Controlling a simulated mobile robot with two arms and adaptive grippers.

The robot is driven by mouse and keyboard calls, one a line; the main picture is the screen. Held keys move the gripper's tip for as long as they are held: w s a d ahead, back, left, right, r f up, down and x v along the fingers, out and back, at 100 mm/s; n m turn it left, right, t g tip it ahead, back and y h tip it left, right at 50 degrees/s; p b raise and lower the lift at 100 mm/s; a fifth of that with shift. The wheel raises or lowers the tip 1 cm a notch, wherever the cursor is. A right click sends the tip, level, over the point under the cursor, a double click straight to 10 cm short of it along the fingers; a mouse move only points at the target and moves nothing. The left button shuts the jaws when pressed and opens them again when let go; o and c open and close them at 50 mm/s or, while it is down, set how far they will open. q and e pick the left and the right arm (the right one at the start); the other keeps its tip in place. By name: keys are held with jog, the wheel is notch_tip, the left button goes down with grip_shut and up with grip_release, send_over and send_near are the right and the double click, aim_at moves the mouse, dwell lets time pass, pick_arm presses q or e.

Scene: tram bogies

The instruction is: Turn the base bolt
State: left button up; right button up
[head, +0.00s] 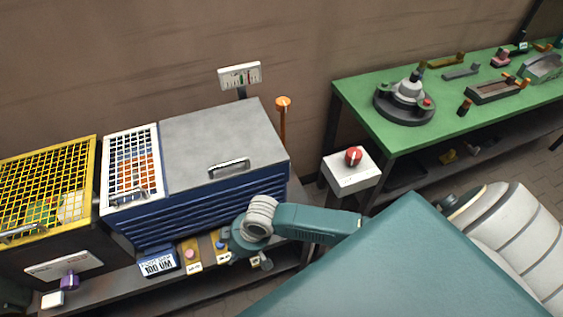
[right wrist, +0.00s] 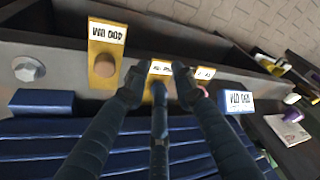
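A grey hex-headed bolt (right wrist: 28,69) sits on the dark metal frame at the left of the right wrist view, apart from my gripper; I cannot tell whether it is the base bolt. My left gripper is not in view.
A blue ribbed cabinet (head: 190,215) stands behind the arm. A yellow plate with a brown knob (right wrist: 104,65) and a blue-framed label (right wrist: 237,101) flank the gripper. A white box with a red knob (head: 350,172) stands right, beside a green workbench (head: 365,105).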

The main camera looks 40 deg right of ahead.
jog(key=w+d+r+g+h+b, duration=0.1)
jog(key=d+r+h, duration=0.1)
jog(key=d, duration=0.7)
jog(key=w+d+r+g+h, duration=0.1)
jog(key=d+r+g, duration=0.15)
jog(key=d, duration=0.65)
jog(key=shift+m+t, duration=0.4)
jog(key=shift+t, duration=0.05)
jog(key=f, duration=1)
jog(key=shift+w+f, duration=0.2)
jog(key=shift+f, duration=0.05)
grip_shut()
